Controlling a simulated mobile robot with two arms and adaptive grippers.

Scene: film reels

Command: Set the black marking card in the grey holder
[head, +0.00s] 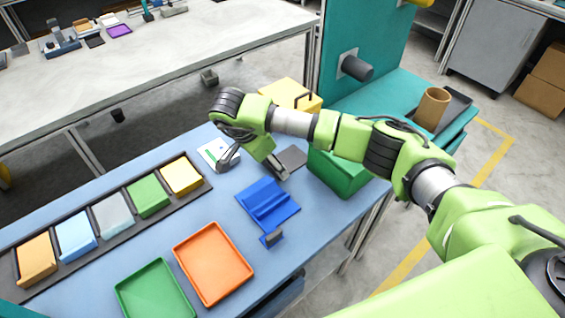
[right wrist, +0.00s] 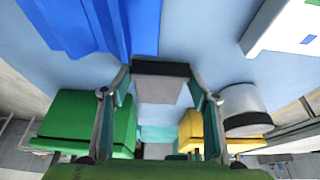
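My right gripper (head: 252,171) is low over the blue table, behind the blue stepped block, with its two fingers spread apart. In the right wrist view its fingers (right wrist: 163,82) are also apart. A flat grey piece with a black edge (right wrist: 160,85) shows between them; I cannot tell whether they touch it. A dark grey flat piece (head: 292,157) lies just right of the gripper in the head view. A grey slanted piece (head: 114,215) stands in the long dark rack. I cannot tell for sure which piece is the black marking card. My left gripper is out of view.
The blue stepped block (head: 268,204) lies in front of the gripper, with a small dark upright piece (head: 272,238) nearby. A green box (head: 340,177) and a yellow box (head: 291,94) stand close by. Orange (head: 246,270) and green (head: 127,298) trays lie at the front.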

